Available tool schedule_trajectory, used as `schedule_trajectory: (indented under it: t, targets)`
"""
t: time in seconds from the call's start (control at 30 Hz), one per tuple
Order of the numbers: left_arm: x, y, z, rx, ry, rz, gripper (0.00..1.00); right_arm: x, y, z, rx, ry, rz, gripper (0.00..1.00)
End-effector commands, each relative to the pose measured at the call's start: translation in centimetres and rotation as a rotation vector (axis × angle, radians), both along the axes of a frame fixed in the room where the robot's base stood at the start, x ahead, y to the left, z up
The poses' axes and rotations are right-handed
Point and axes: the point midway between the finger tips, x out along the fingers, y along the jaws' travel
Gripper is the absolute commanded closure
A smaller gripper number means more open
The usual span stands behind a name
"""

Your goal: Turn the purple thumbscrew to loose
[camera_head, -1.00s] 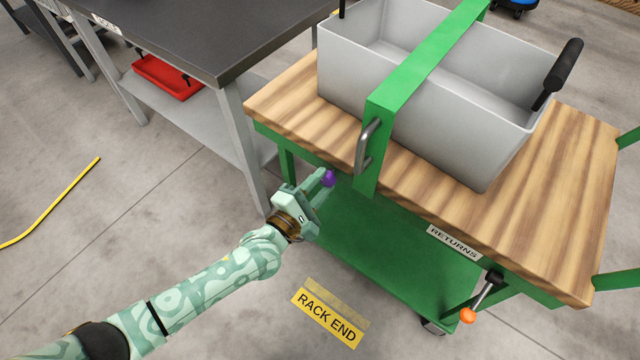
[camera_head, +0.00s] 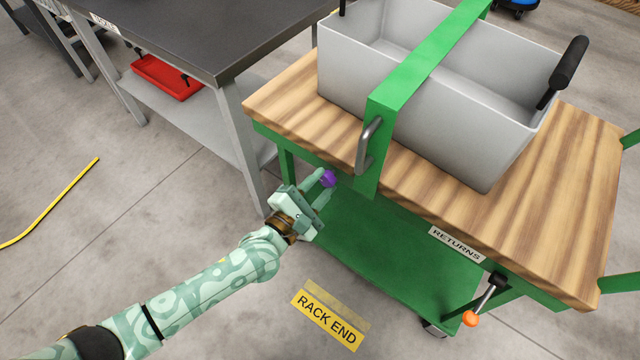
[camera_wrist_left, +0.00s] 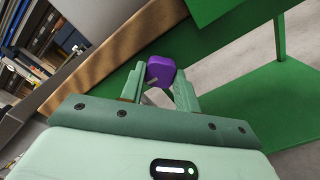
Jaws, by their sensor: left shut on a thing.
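The purple thumbscrew (camera_head: 328,179) sits at the near edge of the green cart, below the wooden top and just left of the green upright strap. My left gripper (camera_head: 321,186) reaches it from the lower left and is shut on it. In the left wrist view the thumbscrew (camera_wrist_left: 161,71) shows as a rounded purple knob between the two fingertips of my left gripper (camera_wrist_left: 160,82). The fingers hide some of the knob's sides. My right gripper is not in view.
A grey bin (camera_head: 435,110) stands on the wooden cart top (camera_head: 560,200) under a green strap (camera_head: 425,55) with a metal handle (camera_head: 367,146). An orange-knobbed lever (camera_head: 471,319) is at the lower right. A dark-topped table (camera_head: 215,40) stands at left.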

Motion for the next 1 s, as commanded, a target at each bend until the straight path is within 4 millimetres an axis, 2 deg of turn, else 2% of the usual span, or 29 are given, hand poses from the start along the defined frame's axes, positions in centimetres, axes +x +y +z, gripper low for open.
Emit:
schedule_trajectory:
  t: [0.03,0.1,0.47,0.67,0.83,1.0]
  targets:
    - [-0.1,0.1,-0.3,0.004,0.003,0.0,0.66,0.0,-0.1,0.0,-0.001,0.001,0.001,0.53]
    - [-0.1,0.1,-0.2,0.004,0.003,0.0,0.47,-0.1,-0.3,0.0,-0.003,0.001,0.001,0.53]
    - [-0.4,0.3,-0.1,0.004,0.001,0.0,0.47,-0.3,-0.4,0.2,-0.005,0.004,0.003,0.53]
    - [-3.4,2.5,0.1,0.007,0.001,-0.001,0.47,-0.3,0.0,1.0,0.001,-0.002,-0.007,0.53]
    - [-7.3,5.3,0.2,0.007,0.001,-0.002,0.47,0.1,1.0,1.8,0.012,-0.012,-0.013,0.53]
    - [-10.6,7.8,0.0,0.005,0.002,0.0,0.47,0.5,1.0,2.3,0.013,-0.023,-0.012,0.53]
